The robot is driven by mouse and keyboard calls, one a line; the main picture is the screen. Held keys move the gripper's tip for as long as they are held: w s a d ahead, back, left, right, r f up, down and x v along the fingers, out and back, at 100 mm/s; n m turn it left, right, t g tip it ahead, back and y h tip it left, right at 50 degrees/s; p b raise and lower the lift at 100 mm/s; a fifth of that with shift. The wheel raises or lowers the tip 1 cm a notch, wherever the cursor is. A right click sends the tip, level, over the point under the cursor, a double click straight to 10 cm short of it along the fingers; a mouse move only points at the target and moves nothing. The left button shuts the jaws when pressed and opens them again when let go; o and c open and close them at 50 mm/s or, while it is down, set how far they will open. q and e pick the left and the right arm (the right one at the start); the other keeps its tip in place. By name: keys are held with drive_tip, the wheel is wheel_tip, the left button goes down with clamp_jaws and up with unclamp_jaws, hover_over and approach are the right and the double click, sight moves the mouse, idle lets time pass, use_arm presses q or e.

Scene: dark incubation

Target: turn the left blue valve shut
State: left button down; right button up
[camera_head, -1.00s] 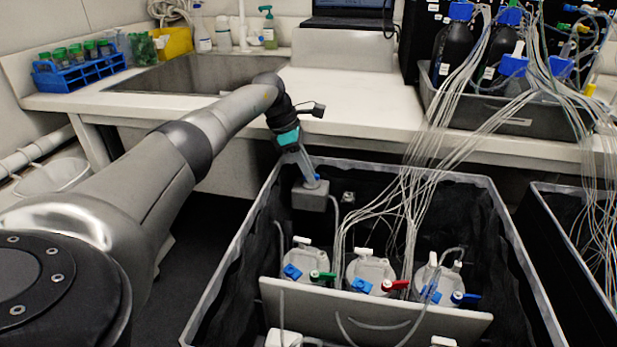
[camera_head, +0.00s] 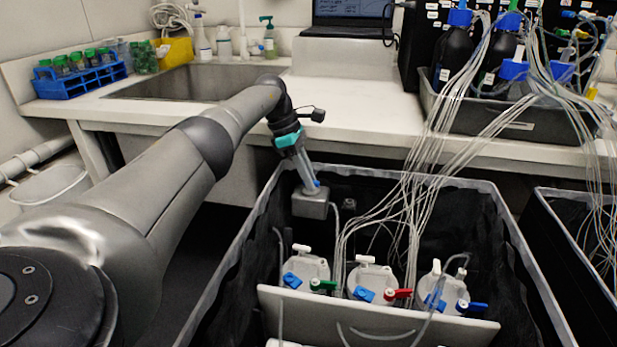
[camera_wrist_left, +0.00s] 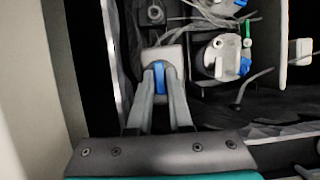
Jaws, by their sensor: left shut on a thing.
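A blue valve handle (camera_head: 317,183) sits on a small grey block (camera_head: 310,206) inside the back left part of the black-lined bin. My left gripper (camera_head: 309,183) reaches down onto it from above and is shut on it. In the left wrist view the blue handle (camera_wrist_left: 158,78) stands between the two grey fingers of the gripper (camera_wrist_left: 160,80), over the pale block (camera_wrist_left: 178,58). The handle's lower part and exact turn angle are partly hidden by the fingers. My right gripper is not in view.
White-topped jars (camera_head: 304,266) with blue, green and red valves stand in the bin behind a grey panel (camera_head: 370,318). Thin tubes (camera_head: 410,190) run from the bottle tray (camera_head: 510,118) into the bin. The bin's rim (camera_head: 237,245) lies right of my left arm.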

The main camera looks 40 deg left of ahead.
use_arm(q)
drive_tip(key=c, duration=0.8)
unclamp_jaws()
drive_tip(key=shift+c, duration=0.2)
drive_tip(key=shift+r, duration=0.1)
